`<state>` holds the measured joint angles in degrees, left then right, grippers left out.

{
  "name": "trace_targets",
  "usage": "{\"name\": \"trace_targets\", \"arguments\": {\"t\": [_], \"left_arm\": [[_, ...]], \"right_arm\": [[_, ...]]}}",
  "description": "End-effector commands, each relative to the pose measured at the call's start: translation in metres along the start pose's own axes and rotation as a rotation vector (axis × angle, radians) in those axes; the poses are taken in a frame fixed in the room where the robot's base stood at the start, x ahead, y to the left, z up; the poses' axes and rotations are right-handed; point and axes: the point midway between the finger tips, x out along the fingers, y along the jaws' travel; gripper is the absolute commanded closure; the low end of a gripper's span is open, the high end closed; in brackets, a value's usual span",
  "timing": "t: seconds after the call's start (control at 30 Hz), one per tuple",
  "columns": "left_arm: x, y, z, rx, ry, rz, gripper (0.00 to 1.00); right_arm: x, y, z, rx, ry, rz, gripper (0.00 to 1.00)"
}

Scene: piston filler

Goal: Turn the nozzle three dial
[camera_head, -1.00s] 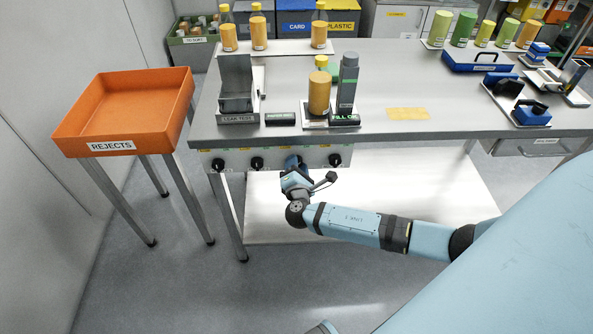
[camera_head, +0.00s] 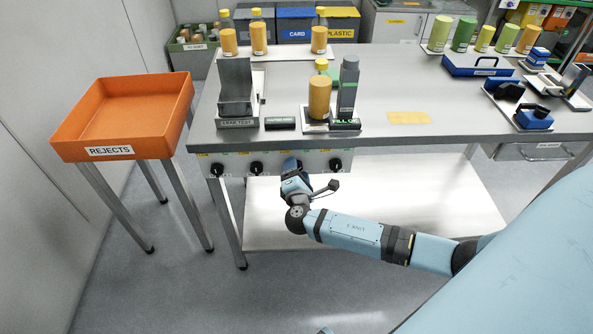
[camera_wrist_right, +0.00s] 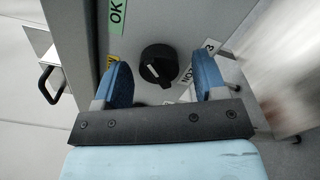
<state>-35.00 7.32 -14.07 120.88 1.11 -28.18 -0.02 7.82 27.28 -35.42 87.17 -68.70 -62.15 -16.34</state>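The nozzle three dial (camera_wrist_right: 158,65) is a round black knob with a pale pointer mark, seen in the right wrist view on a grey panel. A partly hidden label ending in 3 (camera_wrist_right: 208,48) is beside it. My right gripper (camera_wrist_right: 161,74) is open, with one blue finger on each side of the dial; I see gaps and no clear contact. In the head view my right gripper (camera_head: 290,166) is at the table's front panel and hides this dial. My left gripper is not in view.
Other black dials sit on the panel, two to the left (camera_head: 217,170) (camera_head: 257,168) and one to the right (camera_head: 336,165). A green OK label (camera_wrist_right: 117,15) is above the dial. An orange rejects tray (camera_head: 125,110) stands left. The lower shelf (camera_head: 430,185) is bare.

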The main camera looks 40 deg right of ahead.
Motion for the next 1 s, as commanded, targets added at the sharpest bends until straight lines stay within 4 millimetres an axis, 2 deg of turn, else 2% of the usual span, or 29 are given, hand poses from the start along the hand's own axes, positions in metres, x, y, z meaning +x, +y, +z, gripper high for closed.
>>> {"name": "trace_targets", "arguments": {"t": [0.23, 0.37, 0.47, 0.8, 1.0], "left_arm": [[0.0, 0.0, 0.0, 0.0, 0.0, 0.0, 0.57], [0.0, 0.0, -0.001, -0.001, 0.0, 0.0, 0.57], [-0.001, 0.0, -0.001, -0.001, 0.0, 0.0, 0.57], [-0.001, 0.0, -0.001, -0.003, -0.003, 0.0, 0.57], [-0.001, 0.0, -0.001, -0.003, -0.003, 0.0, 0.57]], "right_arm": [[0.0, 0.0, 0.001, -0.001, -0.001, 0.001, 0.35], [-0.007, 0.0, 0.0, 0.0, 0.0, 0.0, 0.35], [-0.022, 0.0, 0.0, 0.0, 0.001, -0.001, 0.35], [-0.099, 0.0, 0.0, 0.0, 0.001, -0.002, 0.35], [-0.128, 0.0, 0.0, 0.0, -0.001, -0.001, 0.35]]}}
